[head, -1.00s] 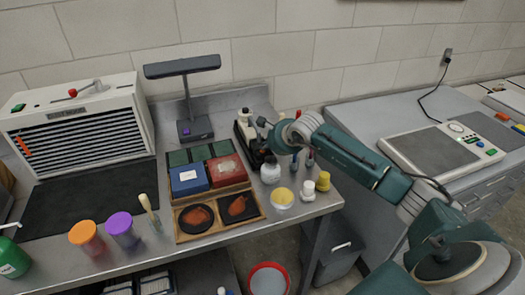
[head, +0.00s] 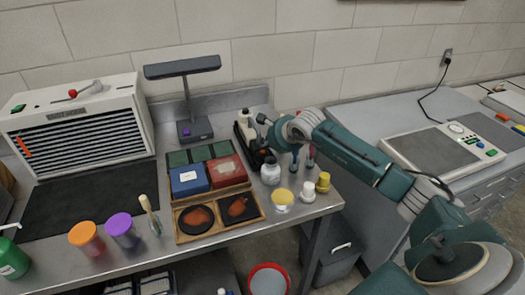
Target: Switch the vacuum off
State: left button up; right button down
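No part is clearly marked as the vacuum. My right gripper (head: 264,133) is away from that panel, over the middle bench beside a black caddy with bottles. Its fingers are small and dark against the caddy, so their opening is unclear. My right forearm spans the gap between the benches. My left gripper is not in view.
A white louvred hood (head: 82,97) with a red-knobbed lever and green switch stands at the left. A desk lamp (head: 182,68), red and blue boxes, jars and small bottles crowd the middle bench. A red-rimmed bin (head: 268,281) stands below.

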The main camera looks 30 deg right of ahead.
jog(key=shift+r+p, duration=0.95)
jog(key=shift+r, duration=1.85)
jog(key=shift+a, duration=0.1)
